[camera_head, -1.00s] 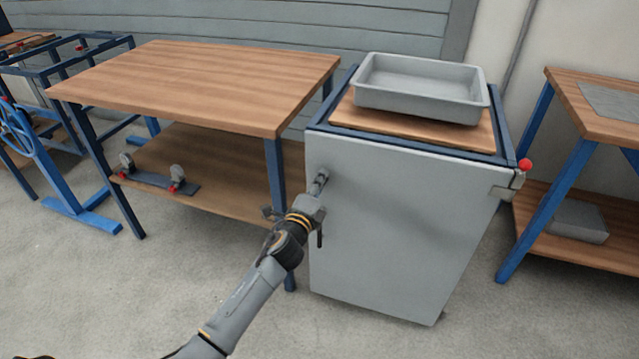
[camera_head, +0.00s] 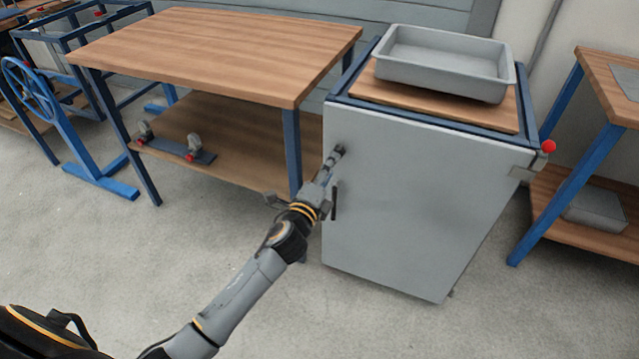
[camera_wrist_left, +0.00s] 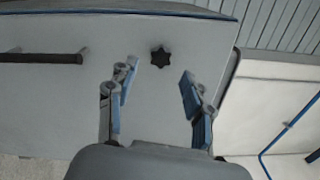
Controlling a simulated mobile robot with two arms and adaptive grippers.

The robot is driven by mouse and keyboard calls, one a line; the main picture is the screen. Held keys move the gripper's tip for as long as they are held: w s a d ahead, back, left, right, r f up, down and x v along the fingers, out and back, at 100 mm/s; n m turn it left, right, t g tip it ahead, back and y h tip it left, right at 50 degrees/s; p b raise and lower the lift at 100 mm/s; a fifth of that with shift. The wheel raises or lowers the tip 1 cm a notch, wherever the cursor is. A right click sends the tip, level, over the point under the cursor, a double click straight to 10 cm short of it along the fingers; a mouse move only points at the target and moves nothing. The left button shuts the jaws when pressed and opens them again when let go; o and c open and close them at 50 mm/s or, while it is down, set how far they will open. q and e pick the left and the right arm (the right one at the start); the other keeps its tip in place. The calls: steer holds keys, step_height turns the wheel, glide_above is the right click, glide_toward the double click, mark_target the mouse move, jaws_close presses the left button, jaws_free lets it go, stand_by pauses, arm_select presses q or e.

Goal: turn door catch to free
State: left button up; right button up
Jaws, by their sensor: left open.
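The grey cabinet door (camera_head: 410,200) is shut in the head view. In the left wrist view, a dark star-shaped knob (camera_wrist_left: 160,57), which looks like the door catch, sits on the door face (camera_wrist_left: 215,45). My right gripper is not in view.
A dark bar handle (camera_head: 334,200) is on the door below the gripper; it also shows in the left wrist view (camera_wrist_left: 42,58). A grey tray (camera_head: 445,62) stands on the cabinet. A wooden workbench (camera_head: 215,45) is close at left, another table (camera_head: 610,85) at right. Floor in front is clear.

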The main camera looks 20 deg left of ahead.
arm_select(q)
steer(key=s, duration=0.6)
steer(key=shift+s+a, duration=0.15)
steer(key=shift+s, duration=0.15)
